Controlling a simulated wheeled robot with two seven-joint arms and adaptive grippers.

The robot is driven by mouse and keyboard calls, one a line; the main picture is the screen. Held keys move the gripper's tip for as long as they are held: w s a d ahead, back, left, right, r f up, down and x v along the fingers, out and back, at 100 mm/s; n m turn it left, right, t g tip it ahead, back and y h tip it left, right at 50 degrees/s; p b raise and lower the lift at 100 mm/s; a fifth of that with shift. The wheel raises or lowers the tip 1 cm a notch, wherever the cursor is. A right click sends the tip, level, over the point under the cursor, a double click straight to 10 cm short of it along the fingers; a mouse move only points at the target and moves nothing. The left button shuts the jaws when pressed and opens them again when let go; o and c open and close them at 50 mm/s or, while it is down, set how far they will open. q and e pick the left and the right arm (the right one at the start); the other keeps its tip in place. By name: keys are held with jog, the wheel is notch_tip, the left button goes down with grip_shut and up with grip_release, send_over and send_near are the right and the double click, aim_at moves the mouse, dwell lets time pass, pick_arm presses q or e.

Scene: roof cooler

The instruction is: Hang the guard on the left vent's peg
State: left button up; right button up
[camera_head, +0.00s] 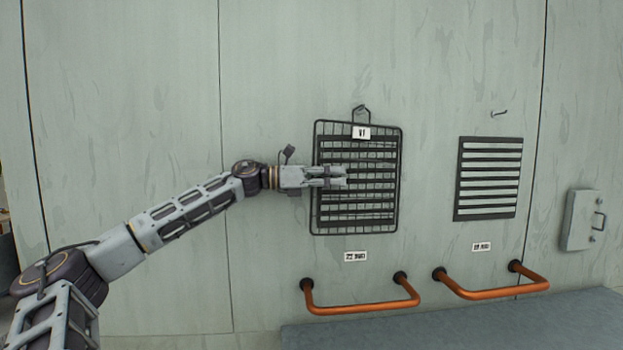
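The guard (401,190) is a black wire frame with a white tag near its top. It lies flat in front of the left vent (358,208), whose dark slats show through the wires. The guard's hanging loop (355,113) overlaps the left vent's peg (366,109); I cannot tell whether the loop sits over the peg. My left gripper (338,177) reaches in from the left across the guard's left edge, at mid-height. Its fingers are close together on the guard's wires, and the exact contact is hard to see. My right gripper is not in view.
The right vent (489,179) is uncovered, with a bare peg (499,113) above it. Two orange rails (360,308) (492,293) stick out below the vents, above a grey ledge (450,330). A small box with a handle (579,220) is on the wall at far right.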

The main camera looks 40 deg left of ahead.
pick_arm(q)
jog(key=shift+s+a, duration=0.15)
jog(key=shift+v, duration=2.7)
